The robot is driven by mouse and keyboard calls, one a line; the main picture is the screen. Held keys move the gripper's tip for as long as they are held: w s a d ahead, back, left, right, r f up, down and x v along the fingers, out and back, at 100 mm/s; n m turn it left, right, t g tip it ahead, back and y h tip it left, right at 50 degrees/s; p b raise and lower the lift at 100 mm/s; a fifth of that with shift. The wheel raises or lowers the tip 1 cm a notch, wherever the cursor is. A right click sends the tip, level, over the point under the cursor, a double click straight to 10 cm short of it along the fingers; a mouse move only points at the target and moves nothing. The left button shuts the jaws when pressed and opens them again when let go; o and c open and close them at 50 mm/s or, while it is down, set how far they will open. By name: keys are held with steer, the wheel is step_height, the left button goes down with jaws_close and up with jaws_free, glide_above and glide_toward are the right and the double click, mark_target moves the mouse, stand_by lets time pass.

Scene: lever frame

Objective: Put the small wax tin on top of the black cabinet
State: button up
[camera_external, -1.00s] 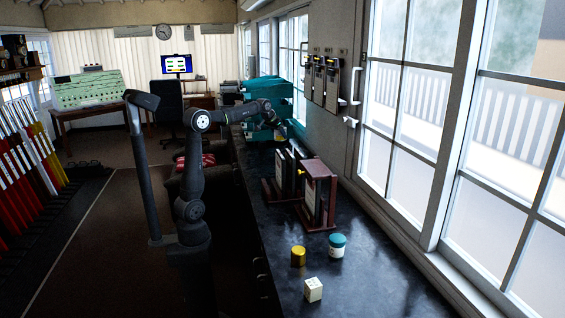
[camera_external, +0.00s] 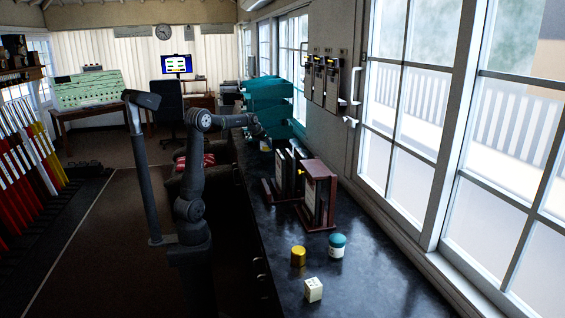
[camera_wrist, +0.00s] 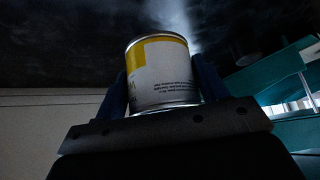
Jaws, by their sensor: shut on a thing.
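My gripper (camera_external: 261,136) is low at the far end of the long black cabinet (camera_external: 365,265), just in front of the teal trays. In the wrist view my gripper (camera_wrist: 160,95) is shut on a small white and yellow tin (camera_wrist: 162,77) with metal rims and small print. The tin sits between the two dark fingers.
Teal stacked trays (camera_external: 268,100) stand behind the gripper. A dark red rack (camera_external: 318,195) with binders stands nearer. A yellow tin (camera_external: 298,256), a teal-lidded jar (camera_external: 337,246) and a white cube (camera_external: 313,290) are at the near end. The cabinet's near right top is clear.

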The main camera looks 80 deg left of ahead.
steer(key=a+f, duration=0.1)
steer(key=s+a+f, duration=0.1)
steer(key=a, duration=0.1)
steer(key=a+f, duration=0.1)
steer(key=shift+s+a, duration=0.15)
steer(key=shift+a, duration=0.2)
steer(key=shift+f, duration=1.95)
steer(key=shift+f, duration=0.1)
steer(key=o, duration=1.2)
steer(key=shift+s+r, duration=0.1)
steer(key=shift+r, duration=0.25)
steer(key=v, duration=1.1)
steer(key=shift+s+d+r, duration=0.1)
steer(key=shift+d+r, duration=0.1)
